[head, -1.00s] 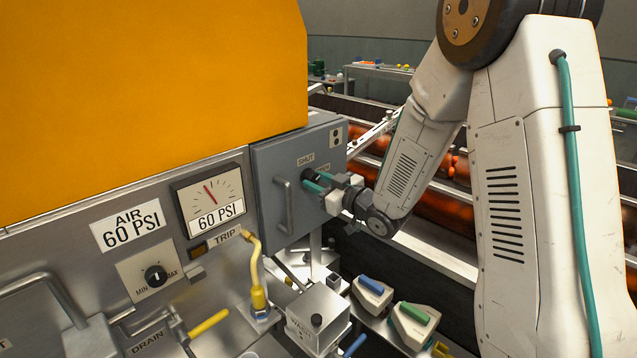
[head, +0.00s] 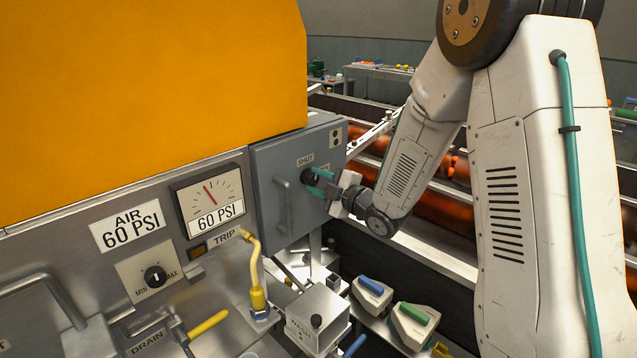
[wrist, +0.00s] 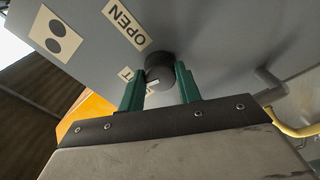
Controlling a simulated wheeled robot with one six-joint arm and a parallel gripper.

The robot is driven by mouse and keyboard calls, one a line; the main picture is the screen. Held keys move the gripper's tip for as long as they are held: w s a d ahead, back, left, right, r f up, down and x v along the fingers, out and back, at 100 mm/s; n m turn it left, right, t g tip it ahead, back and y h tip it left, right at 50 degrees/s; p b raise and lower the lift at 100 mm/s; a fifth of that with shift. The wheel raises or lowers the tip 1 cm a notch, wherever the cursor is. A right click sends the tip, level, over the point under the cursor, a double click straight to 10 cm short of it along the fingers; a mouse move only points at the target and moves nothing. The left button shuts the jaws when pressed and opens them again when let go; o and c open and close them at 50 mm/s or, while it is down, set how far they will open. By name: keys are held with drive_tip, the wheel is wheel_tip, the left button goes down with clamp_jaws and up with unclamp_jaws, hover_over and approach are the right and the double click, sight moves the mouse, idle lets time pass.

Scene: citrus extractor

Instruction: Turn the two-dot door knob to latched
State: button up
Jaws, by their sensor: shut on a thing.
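The two-dot door (head: 262,185) is a grey cabinet door with a bar handle and a plate with two black dots (head: 335,136), which also shows in the wrist view (wrist: 55,36). Its round black knob (head: 308,176) sits between my green fingertips. In the wrist view, my gripper (wrist: 163,84) has one finger on each side of the knob (wrist: 159,66), shut on it. A white mark shows on the knob's lower left edge there. An OPEN label (wrist: 125,24) lies above left of it. The SHUT label (head: 306,159) is mostly hidden by a finger in the wrist view.
Left of the door are a 60 PSI gauge (head: 209,200), a yellow bent pipe (head: 255,270) and a MIN/MAX dial (head: 154,277). Below stand a small metal box (head: 318,315) and blocks with blue and green tops (head: 414,322). A roller conveyor (head: 440,165) runs behind my arm.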

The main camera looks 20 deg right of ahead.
drive_tip(key=shift+n, duration=1.6)
drive_tip(key=o, duration=1)
drive_tip(key=v, duration=0.7)
drive_tip(key=shift+s+d, duration=0.25)
drive_tip(key=shift+s, duration=0.1)
